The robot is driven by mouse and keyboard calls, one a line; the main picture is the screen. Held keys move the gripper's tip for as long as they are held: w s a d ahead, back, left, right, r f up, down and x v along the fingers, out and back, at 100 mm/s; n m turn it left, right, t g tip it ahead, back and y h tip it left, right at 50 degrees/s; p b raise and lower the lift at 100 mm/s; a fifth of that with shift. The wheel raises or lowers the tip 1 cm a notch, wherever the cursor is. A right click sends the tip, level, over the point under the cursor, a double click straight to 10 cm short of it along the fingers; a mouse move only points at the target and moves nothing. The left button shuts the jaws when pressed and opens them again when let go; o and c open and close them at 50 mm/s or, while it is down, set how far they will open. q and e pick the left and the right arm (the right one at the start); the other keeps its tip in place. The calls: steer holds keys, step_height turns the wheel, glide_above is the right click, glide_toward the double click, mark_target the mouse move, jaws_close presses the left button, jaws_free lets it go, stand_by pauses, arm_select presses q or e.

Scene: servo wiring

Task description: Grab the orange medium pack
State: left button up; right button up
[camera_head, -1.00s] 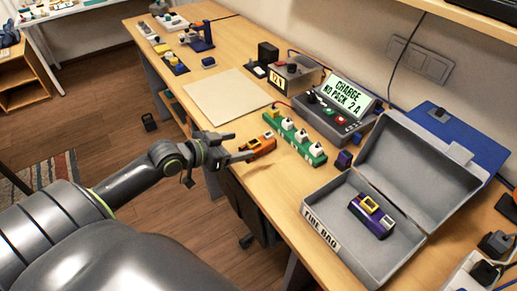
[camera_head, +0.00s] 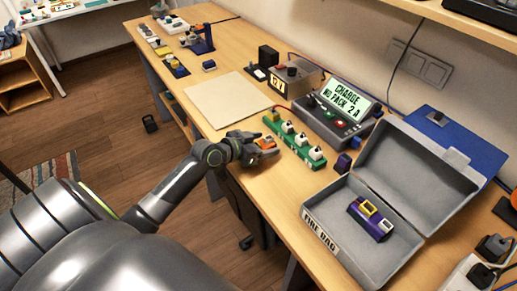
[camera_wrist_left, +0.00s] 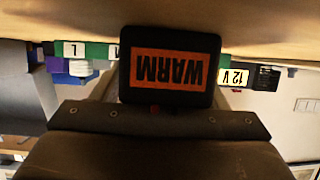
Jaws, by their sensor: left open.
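The orange pack (camera_head: 265,142) lies on the table, left of the green strip, and is partly hidden by my left gripper (camera_head: 264,150). The gripper is open, with its fingers around or beside the pack; contact cannot be told. In the left wrist view, a dark block with an orange label (camera_wrist_left: 169,70) reads WARM upside down, close in front of the gripper body; it appears to be the pack's end. My right gripper is not in view.
The green strip (camera_head: 300,146) holds several white plugs. The grey charger (camera_head: 338,118) stands behind it, its screen reading CHARGE NO PACK 2 A. An open grey case (camera_head: 345,249) holds a purple and yellow pack (camera_head: 370,219). A pale mat (camera_head: 228,100) lies clear.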

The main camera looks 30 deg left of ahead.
arm_select(q)
steer(key=shift+c, duration=0.5)
steer(key=c, duration=1.3)
